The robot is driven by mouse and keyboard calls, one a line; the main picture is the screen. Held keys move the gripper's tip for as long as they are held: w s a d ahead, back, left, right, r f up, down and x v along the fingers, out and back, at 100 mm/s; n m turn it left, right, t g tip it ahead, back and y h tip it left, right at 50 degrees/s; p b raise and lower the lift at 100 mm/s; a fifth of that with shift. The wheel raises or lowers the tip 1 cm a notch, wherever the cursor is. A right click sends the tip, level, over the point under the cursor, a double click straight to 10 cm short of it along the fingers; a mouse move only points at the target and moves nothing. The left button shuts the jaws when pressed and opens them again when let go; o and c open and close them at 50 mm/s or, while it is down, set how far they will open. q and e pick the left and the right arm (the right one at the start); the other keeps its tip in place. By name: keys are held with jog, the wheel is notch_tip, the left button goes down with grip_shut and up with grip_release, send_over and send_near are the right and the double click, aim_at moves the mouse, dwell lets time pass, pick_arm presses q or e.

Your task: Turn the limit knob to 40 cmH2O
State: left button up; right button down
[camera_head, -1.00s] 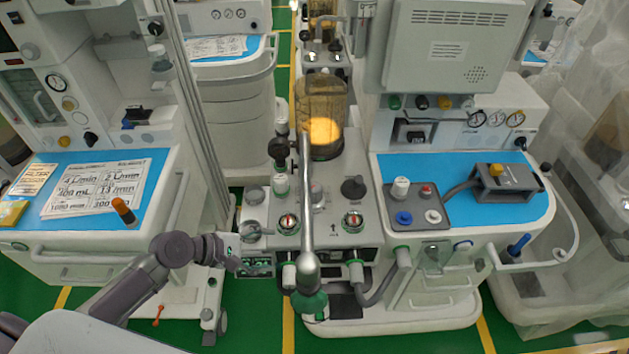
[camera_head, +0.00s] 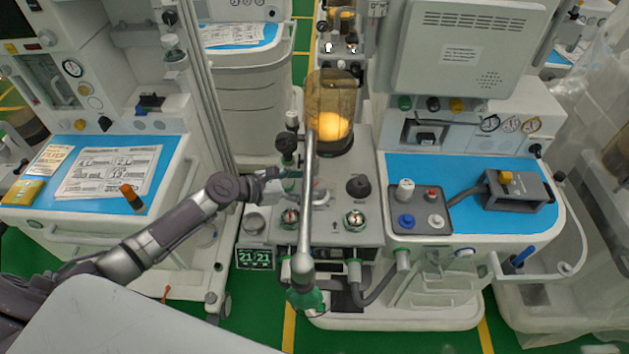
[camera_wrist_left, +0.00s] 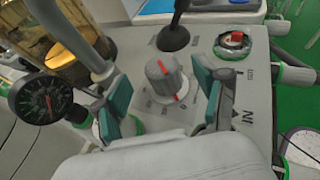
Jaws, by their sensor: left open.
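The limit knob (camera_wrist_left: 162,78) is a grey knob with a red mark, on a pale panel in the left wrist view. In the head view the silver pole partly hides the knob area. My left gripper (camera_wrist_left: 162,90) is open, with one green-padded finger on each side of the knob in the picture. I cannot tell whether either finger touches it. In the head view the gripper (camera_head: 287,173) is over the left part of the panel, partly behind the pole.
A round pressure gauge (camera_wrist_left: 42,100) is left of the gripper. A black knob (camera_wrist_left: 173,38) and a red-marked dial (camera_wrist_left: 233,40) are beyond. An amber canister (camera_head: 331,110) stands behind. A small display (camera_head: 255,257) hangs at the panel's lower left.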

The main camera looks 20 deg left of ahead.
aim_at(316, 183)
pick_arm(q)
jog(key=shift+x, duration=1.7)
pick_arm(e)
jog(key=shift+w+d+r, duration=0.1)
jog(key=shift+w+d, duration=0.05)
jog(key=shift+d, duration=0.3)
pick_arm(q)
jog(key=c, duration=1.1)
jog(key=m+g+h+b, duration=0.1)
jog(key=b, duration=0.1)
jog(key=m+g+h+b, duration=0.1)
jog(key=b, duration=0.2)
jog(key=shift+w+a+f+m+g, duration=0.2)
jog(key=shift+f+m+g, duration=0.1)
jog(key=shift+m, duration=0.1)
jog(key=shift+c, duration=0.2)
jog(key=shift+r+m+g+h+b, duration=0.25)
jog(key=shift+m+g+h+b, duration=0.15)
jog(key=shift+m+g+b, duration=0.55)
pick_arm(e)
notch_tip(316, 183, down, 7)
jog(key=shift+a+r, duration=0.15)
jog(key=shift+a, duration=0.05)
pick_arm(q)
jog(key=o, duration=1.1)
jog(key=shift+o, duration=0.2)
